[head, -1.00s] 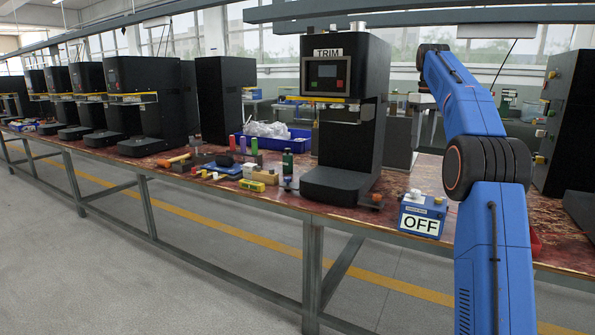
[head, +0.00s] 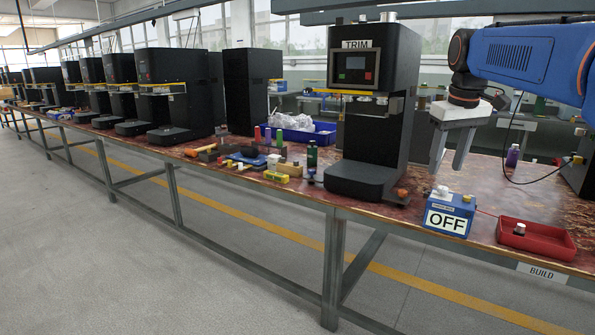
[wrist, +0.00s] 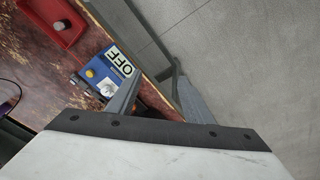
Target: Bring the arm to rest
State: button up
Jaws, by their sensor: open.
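My gripper (head: 450,153) hangs from my blue arm at the right of the head view, fingers pointing down, open with nothing between the fingers. It is above the bench, between the black TRIM machine (head: 374,105) and the red tray (head: 537,240). The blue box with the OFF sign (head: 449,214) sits on the bench front below it. In the wrist view the white gripper body fills the bottom, with the OFF box (wrist: 107,72) just beyond a finger and the red tray (wrist: 57,22) at top left.
The worn red-brown bench (head: 480,183) runs along the row, with a BUILD label (head: 541,273) on its front edge. Small coloured items and a blue bin (head: 322,133) lie left of TRIM. A purple bottle (head: 512,155) and a cable stand at right. The floor in front is clear.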

jog(key=s+a+f+m+t, duration=0.1)
jog(key=s+a+f, duration=0.2)
jog(key=s+f, duration=1)
jog(key=s+a+f+m+t, duration=0.1)
jog(key=s+a+f, duration=0.3)
jog(key=s+f, duration=0.9)
jog(key=s, duration=0.3)
jog(key=shift+a, duration=0.15)
